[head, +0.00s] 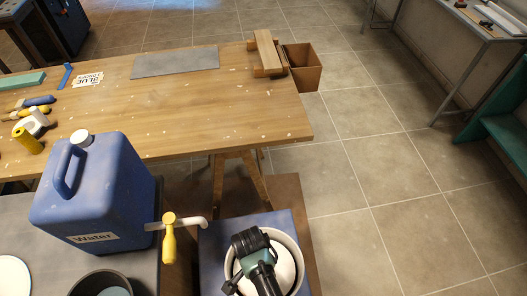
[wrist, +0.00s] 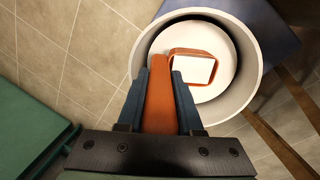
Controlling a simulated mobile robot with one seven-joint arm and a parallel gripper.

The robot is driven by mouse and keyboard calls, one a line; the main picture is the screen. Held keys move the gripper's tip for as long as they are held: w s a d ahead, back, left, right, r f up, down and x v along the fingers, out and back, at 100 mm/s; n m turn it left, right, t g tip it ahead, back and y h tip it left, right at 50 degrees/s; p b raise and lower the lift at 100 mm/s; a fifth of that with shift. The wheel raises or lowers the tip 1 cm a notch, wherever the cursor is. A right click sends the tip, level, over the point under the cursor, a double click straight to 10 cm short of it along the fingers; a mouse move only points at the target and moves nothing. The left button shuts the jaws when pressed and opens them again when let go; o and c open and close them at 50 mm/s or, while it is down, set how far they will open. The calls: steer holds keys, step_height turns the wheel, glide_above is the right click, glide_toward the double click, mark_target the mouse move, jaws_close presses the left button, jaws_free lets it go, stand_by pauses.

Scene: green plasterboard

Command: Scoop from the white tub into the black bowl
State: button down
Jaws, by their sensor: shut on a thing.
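The white tub (head: 300,256) stands on a blue surface at the bottom of the head view, with white material inside. The wrist view shows its round rim (wrist: 253,75). My gripper (wrist: 160,92) is shut on the handle of an orange scoop (wrist: 160,100). The scoop's pan is over or in the tub, and its inside shows white; I cannot tell how deep it sits. In the head view my gripper (head: 262,278) is above the tub and hides the scoop. The black bowl (head: 77,288) is at the lower left, cut off by the frame, with something blue-grey inside.
A blue water container (head: 100,195) with a yellow-handled tap (head: 169,235) stands between the black bowl and the wooden table (head: 200,115). A white plate (head: 12,275) lies at the far left. Tools and a brown box (head: 303,68) are farther back. Tiled floor is free at right.

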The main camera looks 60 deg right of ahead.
steer(key=shift+r+t+h+p, duration=0.2)
steer(key=shift+r+t+p, duration=0.3)
steer(key=shift+r+p, duration=1.7)
steer(key=shift+r+t+h+p, duration=0.2)
steer(key=shift+r+t+p, duration=0.3)
steer(key=shift+r+p, duration=1.7)
steer(key=shift+f, duration=0.15)
steer(key=c, duration=1.2)
jaws_free()
steer(key=shift+c, duration=0.2)
jaws_close()
